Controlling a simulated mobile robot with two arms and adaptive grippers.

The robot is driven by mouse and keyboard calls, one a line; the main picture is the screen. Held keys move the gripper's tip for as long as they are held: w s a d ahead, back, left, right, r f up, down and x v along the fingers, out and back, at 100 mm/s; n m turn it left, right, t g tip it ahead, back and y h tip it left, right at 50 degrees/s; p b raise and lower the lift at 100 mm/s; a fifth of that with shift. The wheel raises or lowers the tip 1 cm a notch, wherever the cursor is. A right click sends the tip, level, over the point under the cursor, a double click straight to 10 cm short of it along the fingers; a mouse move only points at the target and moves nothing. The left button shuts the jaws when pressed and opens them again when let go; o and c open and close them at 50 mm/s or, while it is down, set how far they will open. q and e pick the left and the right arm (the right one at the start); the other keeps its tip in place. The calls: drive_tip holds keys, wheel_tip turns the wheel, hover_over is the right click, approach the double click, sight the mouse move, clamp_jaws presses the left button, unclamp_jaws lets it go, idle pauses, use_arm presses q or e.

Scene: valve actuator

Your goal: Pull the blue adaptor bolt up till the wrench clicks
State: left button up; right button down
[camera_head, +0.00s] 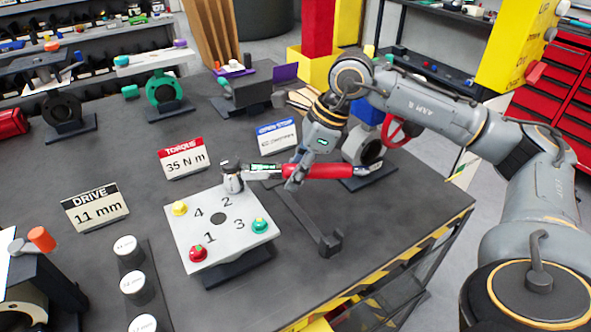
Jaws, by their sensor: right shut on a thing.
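A white adaptor plate (217,262) with a round centre hole and the numbers 1 to 4 stands on the table. A yellow bolt (179,208) is by 4, a red bolt (196,253) by 1 and a green bolt (260,226) by 3. The torque wrench (325,171) has a red handle and lies roughly level, with its head and grey socket (232,183) over the corner by 2. No blue bolt shows; the socket covers that corner. My right gripper (296,178) is shut on the wrench near the handle's inner end. My left gripper is out of view.
Signs read TORQUE 35 N m (184,160), DRIVE 11 mm (96,207) and OPEN STOP (277,136). A dark wrench holder (329,243) stands right of the plate. White-topped sockets (133,284) stand at front left. A valve with a red handwheel (396,130) is behind the handle.

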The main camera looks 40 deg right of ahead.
drive_tip(key=shift+s+a, duration=0.15)
idle(0.4)
drive_tip(key=shift+s+a+m+t+h+b, duration=0.35)
drive_tip(key=shift+s+a+m+b, duration=0.45)
drive_tip(key=shift+m, duration=0.4)
drive_tip(key=shift+s, duration=0.1)
drive_tip(key=shift+s+a+m+t+h, duration=0.3)
drive_tip(key=shift+s+a+m, duration=0.3)
drive_tip(key=shift+m, duration=0.3)
drive_tip(key=shift+b, duration=0.4)
drive_tip(key=shift+r, duration=0.1)
